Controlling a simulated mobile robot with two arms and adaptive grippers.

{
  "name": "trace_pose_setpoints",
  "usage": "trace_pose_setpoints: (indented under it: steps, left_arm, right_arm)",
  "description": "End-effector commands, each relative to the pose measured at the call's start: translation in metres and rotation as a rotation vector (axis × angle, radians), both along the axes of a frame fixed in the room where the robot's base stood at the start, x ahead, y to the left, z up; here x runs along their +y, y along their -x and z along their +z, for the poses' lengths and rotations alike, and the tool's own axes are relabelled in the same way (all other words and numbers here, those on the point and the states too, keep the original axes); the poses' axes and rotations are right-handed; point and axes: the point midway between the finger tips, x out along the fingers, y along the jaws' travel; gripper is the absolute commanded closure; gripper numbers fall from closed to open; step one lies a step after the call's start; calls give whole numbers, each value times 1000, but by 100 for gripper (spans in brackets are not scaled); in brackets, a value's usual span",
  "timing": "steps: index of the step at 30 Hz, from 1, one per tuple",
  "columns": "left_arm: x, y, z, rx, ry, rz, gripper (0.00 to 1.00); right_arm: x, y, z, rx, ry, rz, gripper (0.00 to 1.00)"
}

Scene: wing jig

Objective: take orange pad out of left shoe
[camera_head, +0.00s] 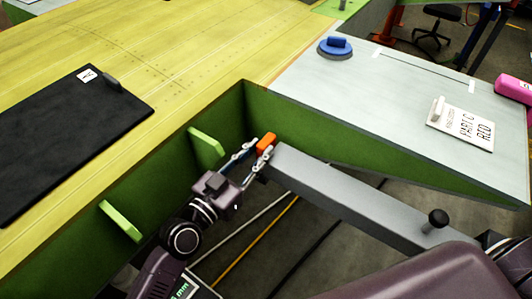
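The orange pad (266,143) is a small bright block near the inner green corner, beside the upper left end of a long grey beam (350,194). My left gripper (262,149) reaches up to it from the lower left. Its two fingertips lie close on either side of the pad's near end. Whether both fingers press on the pad is too small to tell. I cannot make out a separate left shoe; whatever holds the pad is hidden by the fingers and the beam end. My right gripper is not in view.
Light green brackets (206,146) stand on the green wall left of my gripper. A black knob (436,219) stands on the beam's right end. A black mat (70,140) lies on the yellow panel; a blue disc (335,48) and a white sign (460,124) lie on the grey panel.

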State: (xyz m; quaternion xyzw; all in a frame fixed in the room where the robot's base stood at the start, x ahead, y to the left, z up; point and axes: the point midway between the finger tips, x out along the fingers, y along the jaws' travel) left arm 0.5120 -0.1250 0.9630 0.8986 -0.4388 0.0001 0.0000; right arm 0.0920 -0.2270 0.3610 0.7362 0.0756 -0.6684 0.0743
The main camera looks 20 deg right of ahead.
Motion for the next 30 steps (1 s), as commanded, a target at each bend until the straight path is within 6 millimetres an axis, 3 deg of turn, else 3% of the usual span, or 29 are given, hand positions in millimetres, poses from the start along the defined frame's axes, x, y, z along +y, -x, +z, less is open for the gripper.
trace_pose_setpoints:
  steps: [5, 17, 23, 30]
  left_arm:
    - [0, 0, 0, 0, 0, 0, 100]
    - [0, 0, 5, -1, 3, 0, 100]
    - [0, 0, 29, -3, 5, 0, 100]
    - [0, 0, 75, -6, 5, 1, 100]
  right_arm:
    - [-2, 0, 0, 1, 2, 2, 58]
    - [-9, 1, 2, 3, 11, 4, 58]
    - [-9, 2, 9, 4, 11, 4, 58]
    - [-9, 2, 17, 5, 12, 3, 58]
